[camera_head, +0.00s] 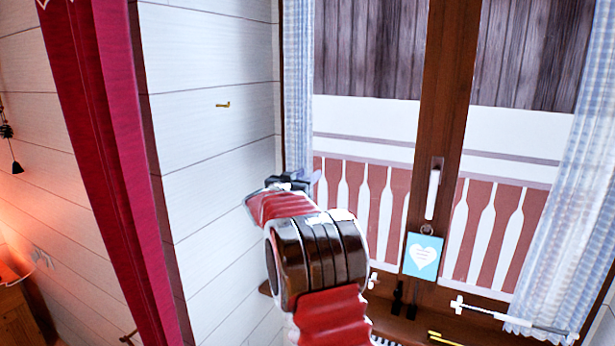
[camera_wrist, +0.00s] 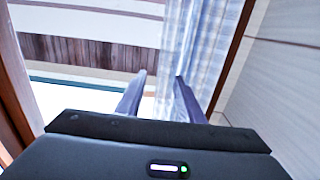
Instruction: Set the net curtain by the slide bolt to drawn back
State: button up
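A blue-and-white checked net curtain (camera_head: 298,90) hangs narrow and bunched at the left side of the window. A second checked curtain (camera_head: 572,190) hangs wider at the right side. My gripper (camera_head: 306,179) is at the left curtain, low on the window's left edge. In the wrist view my gripper (camera_wrist: 161,76) has its two fingers apart. The left curtain (camera_wrist: 195,50) shows behind the right finger and partly in the gap. I cannot tell whether they touch. A pale bar with a crosspiece (camera_head: 500,315) lies low by the right curtain; I cannot tell whether it is the slide bolt.
A brown window frame (camera_head: 447,70) with a white handle (camera_head: 433,190) stands in the middle. A blue heart tag (camera_head: 423,257) hangs below the handle. A red drape (camera_head: 110,150) hangs at left. A brass hook (camera_head: 223,105) is on the white plank wall (camera_head: 210,160).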

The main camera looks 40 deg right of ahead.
jog(key=v, duration=1.3)
jog(key=shift+a, duration=0.15)
